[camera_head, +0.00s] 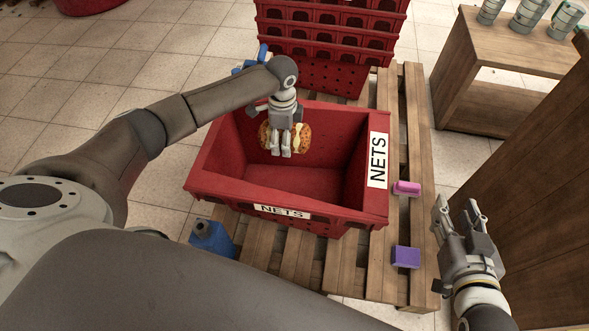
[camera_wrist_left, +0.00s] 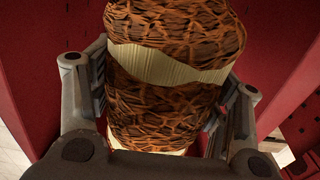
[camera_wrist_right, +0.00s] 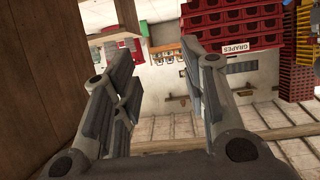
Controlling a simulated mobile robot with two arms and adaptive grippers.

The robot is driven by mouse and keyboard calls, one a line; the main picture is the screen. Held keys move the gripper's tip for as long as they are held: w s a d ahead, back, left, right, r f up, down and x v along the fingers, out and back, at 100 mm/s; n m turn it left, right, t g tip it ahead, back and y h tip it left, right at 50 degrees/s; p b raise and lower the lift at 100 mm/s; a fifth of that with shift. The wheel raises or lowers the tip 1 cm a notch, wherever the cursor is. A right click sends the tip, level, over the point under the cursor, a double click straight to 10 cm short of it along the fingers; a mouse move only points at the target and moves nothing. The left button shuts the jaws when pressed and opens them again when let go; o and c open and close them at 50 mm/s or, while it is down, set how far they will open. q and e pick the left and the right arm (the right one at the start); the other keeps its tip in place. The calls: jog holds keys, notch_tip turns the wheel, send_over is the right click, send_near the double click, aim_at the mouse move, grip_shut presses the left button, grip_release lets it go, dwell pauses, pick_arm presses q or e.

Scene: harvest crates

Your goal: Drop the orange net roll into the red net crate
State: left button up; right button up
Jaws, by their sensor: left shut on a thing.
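The orange net roll (camera_head: 303,138) is a brown-orange netted bundle with a cream band. My left gripper (camera_head: 281,152) is shut on it, and in the left wrist view the roll (camera_wrist_left: 170,100) fills the space between the fingers. In the head view the gripper and roll are over the inside of the red crate (camera_head: 205,184), which carries NETS labels on two sides. The crate is open at the top and its visible floor is bare. My right gripper (camera_head: 458,222) is open and empty, off to the right of the crate, as the right wrist view (camera_wrist_right: 160,95) also shows.
The crate stands on a wooden pallet (camera_head: 412,120). A pink block (camera_head: 407,188) and a purple block (camera_head: 405,257) lie on the pallet, right of the crate. A blue bottle (camera_head: 212,237) stands at front left. Stacked red crates (camera_head: 330,45) rise behind. A wooden table (camera_head: 500,60) holds cans.

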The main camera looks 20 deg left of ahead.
pick_arm(q)
jog(key=shift+f+b, duration=0.35)
jog(key=shift+f, duration=0.1)
pick_arm(e)
jog(key=shift+w+a+r+t+y, duration=0.25)
jog(key=shift+r+t, duration=0.3)
jog(key=shift+r, duration=0.3)
jog(key=shift+w+a+r+t+y, duration=0.15)
jog(key=shift+w+r+t, duration=0.3)
jog(key=shift+r, duration=0.35)
jog(key=shift+w+a+r+t+y, duration=0.1)
jog(key=shift+w+a+r+t, duration=0.1)
jog(key=shift+r+t, duration=0.55)
jog(key=shift+r, duration=0.1)
pick_arm(q)
jog(key=o, duration=1.4)
notch_tip(320, 180, up, 12)
